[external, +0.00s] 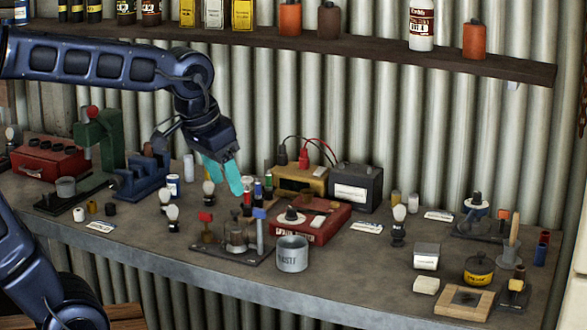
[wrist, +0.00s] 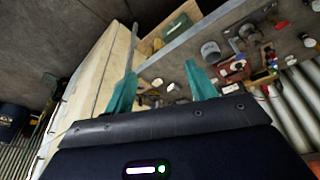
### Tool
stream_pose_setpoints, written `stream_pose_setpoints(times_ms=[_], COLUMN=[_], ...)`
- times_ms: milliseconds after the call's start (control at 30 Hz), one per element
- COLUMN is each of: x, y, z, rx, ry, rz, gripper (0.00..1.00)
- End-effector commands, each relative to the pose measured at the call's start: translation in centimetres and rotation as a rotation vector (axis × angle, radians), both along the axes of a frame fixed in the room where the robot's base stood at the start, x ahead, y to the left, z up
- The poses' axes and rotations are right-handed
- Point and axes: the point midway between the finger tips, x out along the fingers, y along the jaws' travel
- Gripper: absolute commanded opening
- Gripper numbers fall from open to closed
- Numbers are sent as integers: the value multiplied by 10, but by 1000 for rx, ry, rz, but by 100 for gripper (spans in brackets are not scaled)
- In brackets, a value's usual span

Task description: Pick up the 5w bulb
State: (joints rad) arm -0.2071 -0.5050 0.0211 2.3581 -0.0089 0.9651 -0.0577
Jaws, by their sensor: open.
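Several small bulbs with pale globes and dark bases stand on the bench in the external view. One bulb (external: 208,187) is near the middle, two more (external: 165,199) (external: 172,217) are to its left, and another bulb (external: 398,222) stands to the right. I cannot tell which is the 5w bulb, as no marking is readable. My gripper (external: 229,185) has teal fingers spread apart with nothing between them. It hangs over the middle of the bench, apparently above the items. In the wrist view, its fingers (wrist: 161,70) frame part of the cluttered bench at an angle.
A grey mug (external: 292,254) stands near the front edge, beside a stand with metal parts (external: 237,238). A red box (external: 314,222) and a dark battery-like box (external: 356,187) are behind. A shelf (external: 350,48) runs above.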

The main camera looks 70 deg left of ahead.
Motion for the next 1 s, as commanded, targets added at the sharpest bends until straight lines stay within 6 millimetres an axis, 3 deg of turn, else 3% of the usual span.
stream_pose_setpoints(times_ms=[200, 500, 767, 1000], x=[44, 87, 103, 97], y=[63, 166, 269, 371], z=[3, -8, -32, -67], rx=[-29, -71, -108, -143], ry=[42, 90, 129, 165], rz=[164, 384, 576, 751], gripper=[56, 56, 56, 56])
